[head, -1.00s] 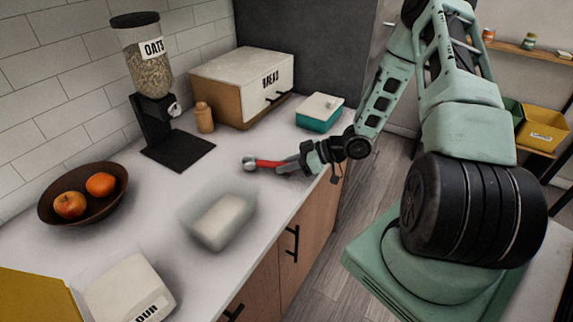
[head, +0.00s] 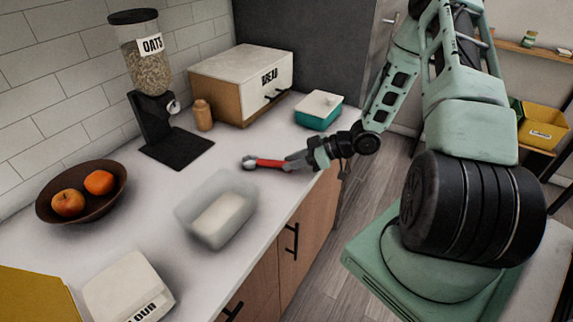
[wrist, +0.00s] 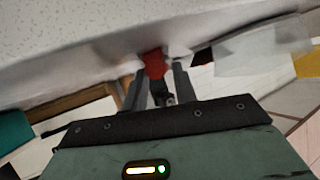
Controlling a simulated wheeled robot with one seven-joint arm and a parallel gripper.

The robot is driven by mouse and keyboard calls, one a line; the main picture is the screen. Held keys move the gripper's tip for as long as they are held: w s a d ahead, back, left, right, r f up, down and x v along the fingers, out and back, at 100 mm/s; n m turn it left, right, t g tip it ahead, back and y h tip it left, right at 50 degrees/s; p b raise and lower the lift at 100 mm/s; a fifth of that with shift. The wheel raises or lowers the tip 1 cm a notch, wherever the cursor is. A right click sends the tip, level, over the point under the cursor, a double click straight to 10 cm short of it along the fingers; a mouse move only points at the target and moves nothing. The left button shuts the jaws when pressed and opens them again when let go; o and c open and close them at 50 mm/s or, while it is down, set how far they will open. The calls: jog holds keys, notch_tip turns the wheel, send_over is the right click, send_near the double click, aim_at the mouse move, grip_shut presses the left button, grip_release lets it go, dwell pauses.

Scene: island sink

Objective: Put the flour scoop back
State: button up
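The flour scoop (head: 268,163) has a red handle and a small metallic bowl. It is at the counter's right side, its bowl pointing left. My gripper (head: 287,161) reaches in from the right with its fingers on the handle's end. In the wrist view the red handle (wrist: 153,63) sits between the two fingertips, which look shut on it. I cannot tell whether the scoop touches the counter. A clear, open-topped tub (head: 186,213) with white contents stands nearer the camera. A white box (head: 125,283) with a partly cut-off label, seemingly FLOUR, is at the bottom left.
A wooden bowl (head: 51,207) of fruit stands at left. Behind are an oats dispenser (head: 150,112), a small brown jar (head: 203,117), a BREAD box (head: 235,75) and a teal container (head: 318,112) with a white lid. The counter between scoop and tub is clear.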

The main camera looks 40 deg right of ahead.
jog(key=b+v, duration=0.2)
jog(key=v, duration=0.7)
jog(key=w+a+r+g+h, duration=0.1)
jog(key=w+a+r+h, duration=0.25)
jog(key=w+a, duration=0.4)
jog(key=s+a+r+g+h, duration=0.1)
jog(key=a+r, duration=0.1)
jog(key=a, duration=0.2)
jog(key=s+a+r+g+h, duration=0.1)
jog(key=a+r+h, duration=0.1)
jog(key=a, duration=0.3)
jog(key=s+a+r+h, duration=0.1)
jog(key=a+r, duration=0.1)
jog(key=a, duration=0.3)
jog(key=shift+s+a+g, duration=0.2)
jog(key=shift+a+g, duration=0.05)
jog(key=shift+g, duration=0.15)
jog(key=s+a+r+g, duration=0.2)
jog(key=s+a, duration=0.3)
jog(key=s, duration=0.6)
jog(key=s+a+r+g, duration=0.2)
jog(key=s+a, duration=0.4)
jog(key=s, duration=0.5)
jog(key=shift+a+g+h, duration=0.3)
jog(key=shift+g+h, duration=0.15)
jog(key=shift+g, duration=0.05)
jog(key=shift+s, duration=0.1)
